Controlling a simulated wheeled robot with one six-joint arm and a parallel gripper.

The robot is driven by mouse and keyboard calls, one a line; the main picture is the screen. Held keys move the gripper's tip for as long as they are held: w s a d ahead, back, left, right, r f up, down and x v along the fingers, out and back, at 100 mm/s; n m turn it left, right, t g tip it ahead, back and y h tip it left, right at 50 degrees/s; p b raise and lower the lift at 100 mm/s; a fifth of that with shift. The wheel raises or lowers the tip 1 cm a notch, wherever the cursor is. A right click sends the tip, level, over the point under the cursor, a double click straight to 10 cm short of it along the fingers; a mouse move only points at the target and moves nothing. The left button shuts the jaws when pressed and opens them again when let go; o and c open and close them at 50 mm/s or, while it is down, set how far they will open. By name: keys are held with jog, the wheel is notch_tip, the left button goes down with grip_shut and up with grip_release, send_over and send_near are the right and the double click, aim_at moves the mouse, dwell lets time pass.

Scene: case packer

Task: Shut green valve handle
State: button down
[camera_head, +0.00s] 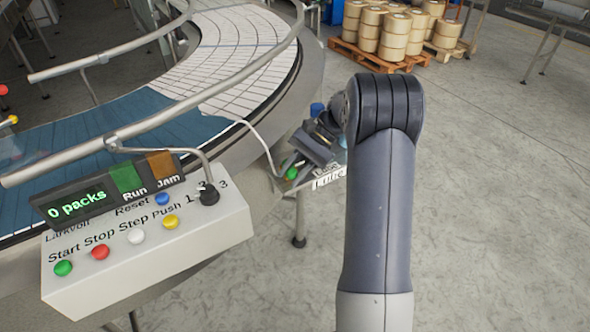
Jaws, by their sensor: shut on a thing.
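The green valve handle (291,173) shows as a small green piece at the left end of a small labelled stand beside the conveyor. My gripper (303,161) reaches down to it from the upper right, its dark fingers shut at the green piece. The exact contact is small and partly hidden by the gripper body, and the handle's angle cannot be told.
The control box (150,250) with coloured buttons and a "0 packs" display stands at the lower left. The curved conveyor (240,45) with its rail runs behind. A blue cap (317,108) sits near my wrist.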

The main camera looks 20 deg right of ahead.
jog(key=shift+d, duration=0.1)
dwell(0.4)
jog(key=c, duration=1.1)
grip_release()
jog(key=shift+r, duration=0.1)
notch_tip(320, 180, up, 10)
jog(key=shift+f+b, duration=0.1)
jog(key=shift+b, duration=0.65)
jog(key=shift+c, duration=0.5)
